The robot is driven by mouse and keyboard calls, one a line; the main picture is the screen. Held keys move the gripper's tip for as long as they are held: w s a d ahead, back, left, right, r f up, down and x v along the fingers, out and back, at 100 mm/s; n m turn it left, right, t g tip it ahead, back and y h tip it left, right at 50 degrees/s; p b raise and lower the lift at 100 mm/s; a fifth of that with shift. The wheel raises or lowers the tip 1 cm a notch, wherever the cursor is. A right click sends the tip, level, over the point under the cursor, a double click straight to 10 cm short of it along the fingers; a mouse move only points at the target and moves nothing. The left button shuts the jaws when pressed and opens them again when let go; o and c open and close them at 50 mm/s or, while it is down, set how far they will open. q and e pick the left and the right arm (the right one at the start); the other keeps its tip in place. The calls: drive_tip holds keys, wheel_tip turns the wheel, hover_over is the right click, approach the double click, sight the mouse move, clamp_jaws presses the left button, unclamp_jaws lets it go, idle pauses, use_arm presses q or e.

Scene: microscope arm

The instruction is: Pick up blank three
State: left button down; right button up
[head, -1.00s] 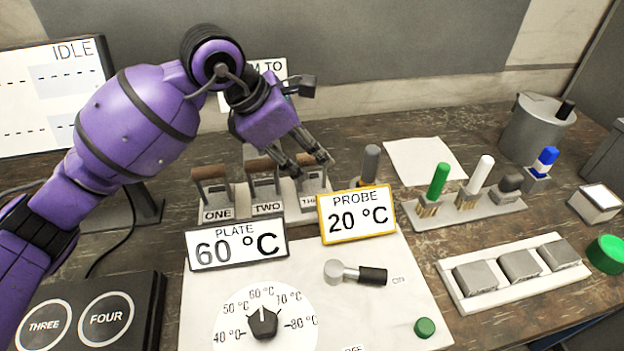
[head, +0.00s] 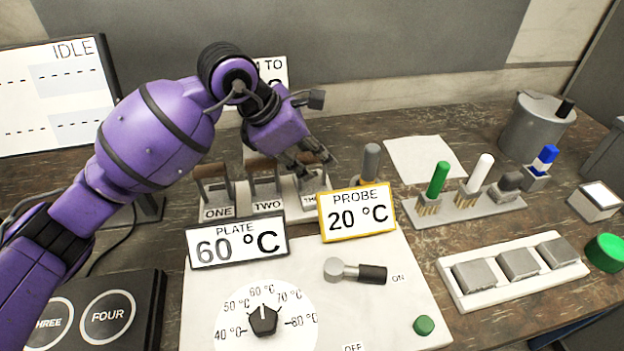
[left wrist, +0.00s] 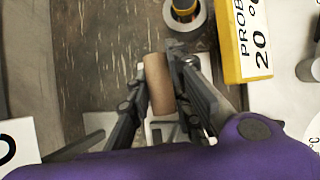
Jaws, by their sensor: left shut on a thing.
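The rack (head: 293,214) behind the plate display holds blanks in slots labelled ONE, TWO and a partly hidden third label. Blank one (head: 211,170) and blank two (head: 262,164) have brown wooden handles and stand upright. My left gripper (head: 318,167) is over the third slot, pointing down. In the left wrist view, its fingers are closed on the brown handle of blank three (left wrist: 158,85). In the head view the fingers hide most of that handle. Whether the blank has lifted out of its slot I cannot tell. My right gripper is not in view.
The plate display (head: 237,240) and yellow-framed probe display (head: 357,211) stand close in front of the rack. A grey-topped probe (head: 371,158) stands just right of it. A holder with green, white and grey tools (head: 466,205) is farther right. A white sheet (head: 425,160) lies behind that.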

use_arm(q)
drive_tip(key=shift+r, duration=0.25)
wheel_tip(320, 180, up, 10)
drive_tip(key=shift+f, duration=0.25)
drive_tip(key=shift+r, duration=0.1)
